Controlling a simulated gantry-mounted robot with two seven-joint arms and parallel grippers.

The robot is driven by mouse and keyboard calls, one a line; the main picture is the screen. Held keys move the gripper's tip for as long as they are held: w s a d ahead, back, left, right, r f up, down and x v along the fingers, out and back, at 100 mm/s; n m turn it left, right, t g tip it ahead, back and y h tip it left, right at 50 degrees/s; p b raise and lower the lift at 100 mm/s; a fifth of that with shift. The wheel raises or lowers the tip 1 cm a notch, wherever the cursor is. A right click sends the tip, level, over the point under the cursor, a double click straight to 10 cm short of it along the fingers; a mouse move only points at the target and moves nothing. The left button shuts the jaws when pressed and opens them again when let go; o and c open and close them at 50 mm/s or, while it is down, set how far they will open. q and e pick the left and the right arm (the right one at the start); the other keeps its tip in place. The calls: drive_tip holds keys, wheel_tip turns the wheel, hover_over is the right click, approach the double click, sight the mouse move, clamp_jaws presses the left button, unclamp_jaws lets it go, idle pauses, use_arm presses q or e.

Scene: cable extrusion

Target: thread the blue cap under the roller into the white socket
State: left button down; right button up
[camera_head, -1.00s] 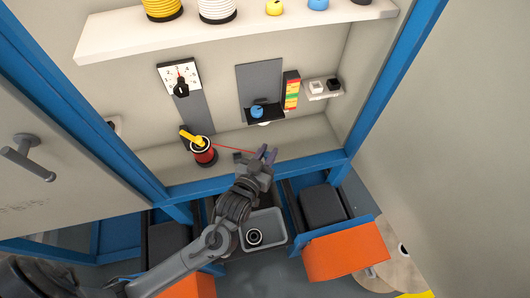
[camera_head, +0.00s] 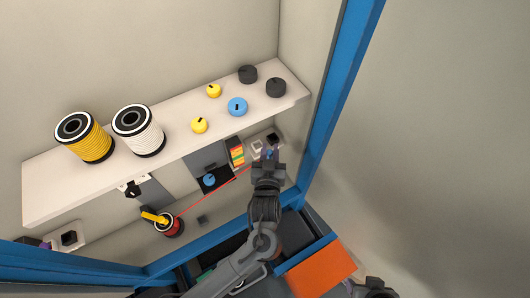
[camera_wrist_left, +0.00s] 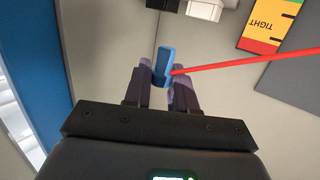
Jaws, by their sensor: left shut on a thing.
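My left gripper (camera_head: 269,155) is shut on the blue cap (camera_wrist_left: 163,66), which sits between the fingertips in the left wrist view. A taut red cable (camera_head: 222,188) runs from the cap back to the red spool (camera_head: 172,227). The white socket (camera_head: 257,145) is on a small ledge just behind and left of the fingertips; part of it shows at the top of the wrist view (camera_wrist_left: 205,9). The cap is apart from it. The black unit with a blue knob (camera_head: 209,180) is left of the gripper; I cannot make out the roller there.
A black socket (camera_head: 272,138) is beside the white one. The coloured tension gauge (camera_head: 236,152) stands left of them. A shelf (camera_head: 60,190) with spools and knobs overhangs above. A blue frame post (camera_head: 335,90) rises at the right.

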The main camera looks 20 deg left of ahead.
use_arm(q)
drive_tip(key=w+a+b, duration=0.1)
drive_tip(key=b, duration=0.3)
hover_over(258, 147)
drive_tip(key=shift+s+f, duration=0.15)
drive_tip(key=shift+f, duration=0.2)
drive_tip(key=shift+a+f+b, duration=0.1)
drive_tip(key=shift+f+b, duration=0.3)
drive_tip(key=shift+f, duration=0.2)
drive_tip(key=shift+f+b, duration=0.3)
drive_tip(key=shift+f, duration=0.6)
use_arm(e)
drive_tip(key=f, duration=0.5)
drive_tip(key=shift+s+a+f, duration=0.1)
drive_tip(key=shift+s+f, duration=0.1)
drive_tip(key=shift+f, duration=0.2)
use_arm(q)
drive_tip(key=shift+f, duration=0.1)
drive_tip(key=shift+f, duration=0.25)
use_arm(e)
drive_tip(key=shift+r, duration=0.1)
use_arm(q)
drive_tip(key=c, duration=0.8)
unclamp_jaws()
drive_tip(key=shift+c, duration=0.2)
